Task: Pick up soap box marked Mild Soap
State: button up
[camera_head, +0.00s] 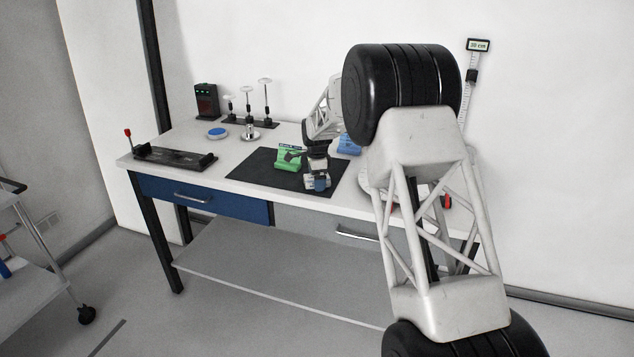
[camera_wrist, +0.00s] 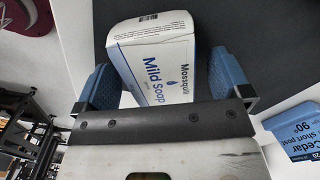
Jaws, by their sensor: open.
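The white soap box (camera_wrist: 155,62), printed "Mild Soap" in blue, lies tilted in the upper middle of the wrist view. My gripper (camera_wrist: 162,78) is open, with one blue finger pad on each side of the box. The left pad is very close to the box; I cannot tell whether it touches. A narrow gap shows by the right pad. The lower end of the box is hidden behind my gripper's palm. In the head view my gripper (camera_head: 318,184) is low over the black mat (camera_head: 255,172), and the box cannot be made out clearly there.
A green box (camera_head: 288,160) stands on the mat left of my gripper. A blue box (camera_head: 349,145) is behind my arm; a blue "Cedar short post" box (camera_wrist: 297,135) shows at the wrist view's right. A black tray fixture (camera_head: 174,158) lies at the table's left.

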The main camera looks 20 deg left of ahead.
jog(key=shift+c, duration=0.2)
jog(key=c, duration=1)
jog(key=shift+r, duration=0.15)
jog(key=shift+r, duration=1.7)
jog(key=s+d, duration=0.4)
jog(key=s, duration=0.3)
jog(key=s+d+r, duration=0.1)
jog(key=s+d, duration=0.2)
jog(key=s, duration=0.4)
jog(key=shift+d+r, duration=0.15)
jog(key=shift+d, duration=0.25)
